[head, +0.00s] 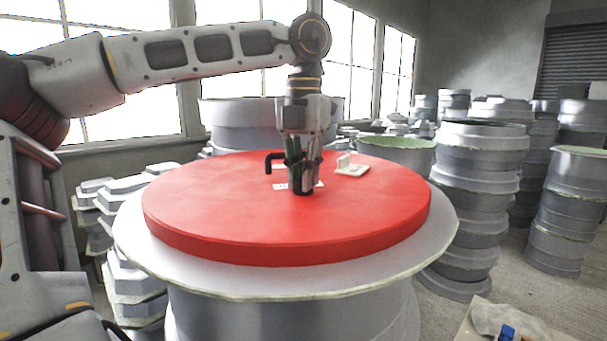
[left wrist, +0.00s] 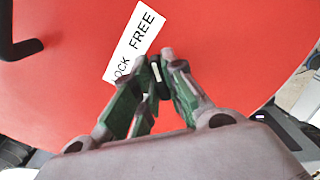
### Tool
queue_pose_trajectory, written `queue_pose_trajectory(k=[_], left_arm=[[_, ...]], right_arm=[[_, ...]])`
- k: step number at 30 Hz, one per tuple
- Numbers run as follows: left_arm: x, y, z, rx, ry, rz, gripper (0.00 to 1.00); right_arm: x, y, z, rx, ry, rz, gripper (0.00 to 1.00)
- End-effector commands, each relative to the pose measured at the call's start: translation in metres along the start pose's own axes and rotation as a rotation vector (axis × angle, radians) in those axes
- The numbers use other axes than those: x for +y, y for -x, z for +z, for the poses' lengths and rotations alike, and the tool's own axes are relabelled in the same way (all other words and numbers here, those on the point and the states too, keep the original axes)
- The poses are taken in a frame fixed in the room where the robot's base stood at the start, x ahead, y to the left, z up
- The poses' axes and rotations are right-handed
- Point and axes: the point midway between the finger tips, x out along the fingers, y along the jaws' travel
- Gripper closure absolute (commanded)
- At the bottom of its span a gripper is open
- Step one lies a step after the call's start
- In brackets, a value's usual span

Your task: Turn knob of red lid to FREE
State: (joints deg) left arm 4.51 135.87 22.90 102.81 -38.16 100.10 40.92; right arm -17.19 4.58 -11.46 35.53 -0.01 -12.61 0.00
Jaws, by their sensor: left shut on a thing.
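The red lid (head: 210,205) lies flat on a large grey round mould and also fills most of the left wrist view (left wrist: 60,90). My left gripper (head: 301,183) points straight down at the lid, a little right of its middle. In the left wrist view its fingertips (left wrist: 160,66) are shut on a small black knob (left wrist: 155,72) with a white mark. The fingers hide most of the knob. A white label (left wrist: 140,40) beside it reads FREE and, partly covered, LOCK. My right gripper is in neither view.
A black bent handle (head: 272,160) stands on the lid left of the gripper, and a white fitting (head: 350,168) sits to its right. Stacked grey moulds (head: 475,190) stand close on the right, with others on the left.

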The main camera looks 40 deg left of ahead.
Motion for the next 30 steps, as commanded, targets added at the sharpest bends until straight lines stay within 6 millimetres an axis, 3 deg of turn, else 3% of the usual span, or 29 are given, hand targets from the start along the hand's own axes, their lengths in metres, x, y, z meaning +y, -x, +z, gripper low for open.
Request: queue_pose_trajectory(k=[21,22,26,30], left_arm=[[-0.0002,0.0009,0.0002,-0.002,-0.089,0.0,1.0],[-0.0002,0.0009,0.0002,-0.002,-0.089,0.0,0.84],[-0.0003,0.0007,0.0001,-0.002,-0.089,0.0,0.67],[-0.0002,0.0004,0.0001,-0.001,-0.089,0.0,0.66]], right_arm=[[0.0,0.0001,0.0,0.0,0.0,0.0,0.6],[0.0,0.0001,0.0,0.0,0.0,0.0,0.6],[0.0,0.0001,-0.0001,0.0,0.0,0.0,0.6],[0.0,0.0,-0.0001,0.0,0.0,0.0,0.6]])
